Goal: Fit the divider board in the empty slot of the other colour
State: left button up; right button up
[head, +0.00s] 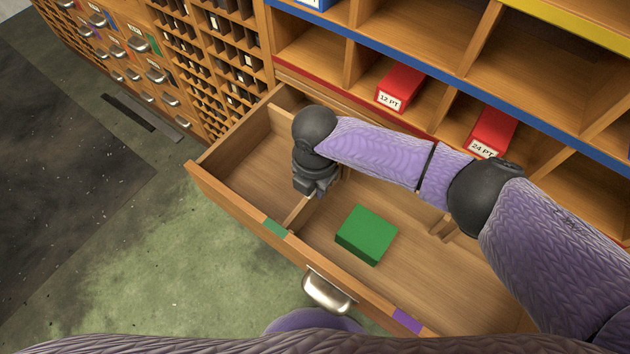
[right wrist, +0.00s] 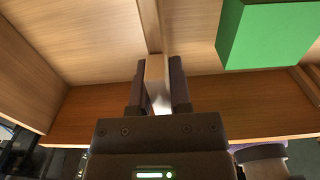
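The divider board (right wrist: 150,22) is a thin light-wood board standing across the open drawer (head: 225,190). In the head view it lies in line with the green mark (head: 276,228) on the drawer front, partly hidden by my right gripper (head: 318,190). In the right wrist view the fingers of my right gripper (right wrist: 158,85) sit on either side of the board, close against it, and look shut on it. A purple mark (head: 407,320) is farther right on the drawer front. Small cleats (head: 443,226) stand at the back wall, with no board between them and the purple mark. My left gripper is out of view.
A green block (head: 366,235) lies on the drawer floor right of the board; it also shows in the right wrist view (right wrist: 265,35). A metal handle (head: 327,291) sticks out of the drawer front. Shelves with red boxes (head: 399,87) rise behind. The drawer's right part has bare floor.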

jog(key=o, duration=0.5)
jog(key=shift+c, duration=0.2)
notch_tip(320, 180, up, 9)
jog(key=p, duration=0.5)
jog(key=shift+r, duration=0.55)
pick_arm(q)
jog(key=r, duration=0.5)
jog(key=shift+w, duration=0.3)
pick_arm(e)
jog(key=shift+f, duration=0.1)
